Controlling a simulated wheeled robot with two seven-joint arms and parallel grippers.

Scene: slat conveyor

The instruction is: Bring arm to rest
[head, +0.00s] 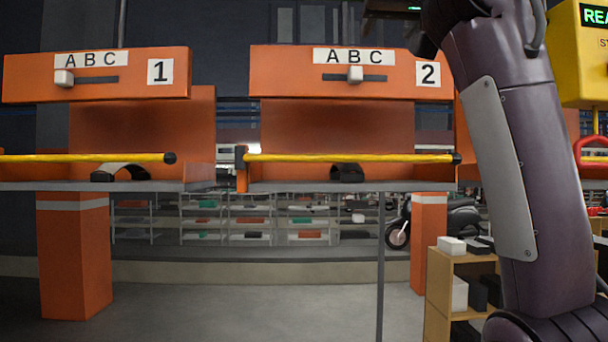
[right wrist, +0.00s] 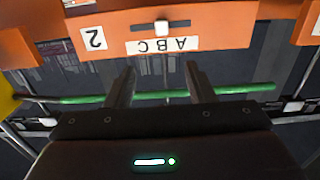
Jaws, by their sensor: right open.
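My right arm (head: 515,150) rises along the right side of the head view and bends over at the top edge. Its dark gripper (head: 392,9) is partly cut off there, in front of the top of station 2. In the right wrist view my right gripper (right wrist: 159,78) has its two dark fingers apart, with nothing between them. The orange station 2 panel (right wrist: 165,32) shows upside down beyond the fingertips. A green bar (right wrist: 235,90) crosses behind the fingers; I cannot tell whether they touch it. My left gripper is not in view.
Orange station 1 (head: 125,88) and station 2 (head: 290,85) have white A B C sliders and yellow bars (head: 350,158) across their fronts. A yellow box (head: 588,75) with a red handle (head: 590,150) is at right. A wooden shelf (head: 440,290) stands below. Floor at left-centre is clear.

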